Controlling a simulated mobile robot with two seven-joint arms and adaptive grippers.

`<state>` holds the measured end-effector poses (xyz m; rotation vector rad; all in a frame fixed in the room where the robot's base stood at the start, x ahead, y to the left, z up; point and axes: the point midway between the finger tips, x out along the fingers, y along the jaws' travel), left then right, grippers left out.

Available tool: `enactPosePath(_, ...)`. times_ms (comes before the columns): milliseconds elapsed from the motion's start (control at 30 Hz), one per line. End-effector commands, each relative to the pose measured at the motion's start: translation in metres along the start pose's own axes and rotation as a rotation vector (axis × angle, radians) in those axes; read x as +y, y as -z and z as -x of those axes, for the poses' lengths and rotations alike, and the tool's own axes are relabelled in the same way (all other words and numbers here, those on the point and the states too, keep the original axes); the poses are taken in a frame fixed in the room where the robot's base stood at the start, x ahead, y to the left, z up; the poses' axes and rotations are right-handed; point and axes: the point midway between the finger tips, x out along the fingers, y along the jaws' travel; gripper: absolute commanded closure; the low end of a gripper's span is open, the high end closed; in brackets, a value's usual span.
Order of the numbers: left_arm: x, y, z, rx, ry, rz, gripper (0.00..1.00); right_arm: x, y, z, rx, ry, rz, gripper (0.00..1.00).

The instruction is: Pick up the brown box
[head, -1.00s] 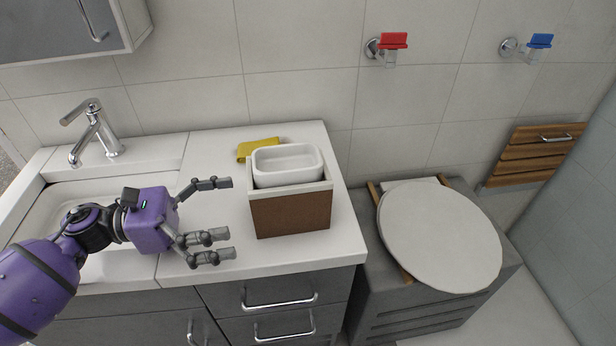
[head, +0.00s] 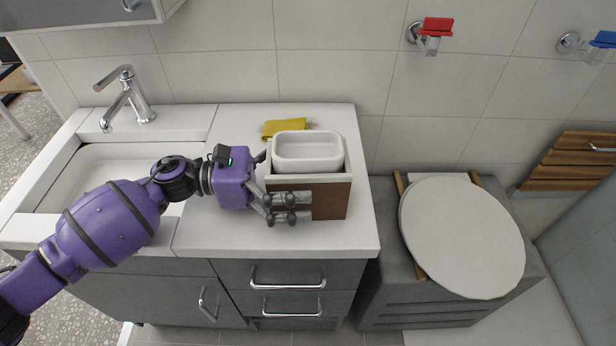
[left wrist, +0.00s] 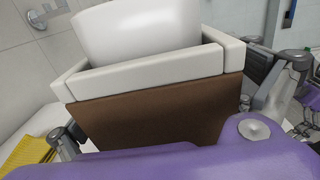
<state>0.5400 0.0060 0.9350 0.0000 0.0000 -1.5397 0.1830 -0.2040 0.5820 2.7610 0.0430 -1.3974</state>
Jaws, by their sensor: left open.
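The brown box (head: 331,200) stands upright on the white counter, with a pale rim and a white tub (head: 308,151) set in its top. My left gripper (head: 277,188) is at the box's left side, its fingers spread open around it: two pass across the front face, and one is near the back left corner. In the left wrist view the brown box (left wrist: 150,122) fills the middle, with fingers on both sides of it. I cannot tell whether they touch it.
A yellow cloth (head: 284,127) lies behind the box. A sink with a chrome faucet (head: 128,97) is at the left. A round white lid (head: 462,237) sits lower at the right. The counter's front strip (head: 290,245) is clear.

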Motion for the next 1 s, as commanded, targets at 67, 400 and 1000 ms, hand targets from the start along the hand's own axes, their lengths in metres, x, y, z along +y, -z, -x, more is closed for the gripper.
enactPosePath(67, 0.0003, -0.0011, -0.0051, 0.0, 0.0, -0.001, 0.02, 0.0008, 0.0007, 0.0015, 0.0, -0.002, 0.0, 0.0)
enactPosePath(400, 0.0001, 0.0005, -0.006, 0.001, -0.001, 0.0, 0.16, 0.0018, -0.0012, 0.0021, -0.002, -0.003, -0.001, 0.0)
enactPosePath(1000, 0.0002, -0.0009, -0.006, -0.001, -0.001, -0.001, 0.51, 0.0012, 0.006, -0.0005, 0.011, -0.002, 0.001, 0.0)
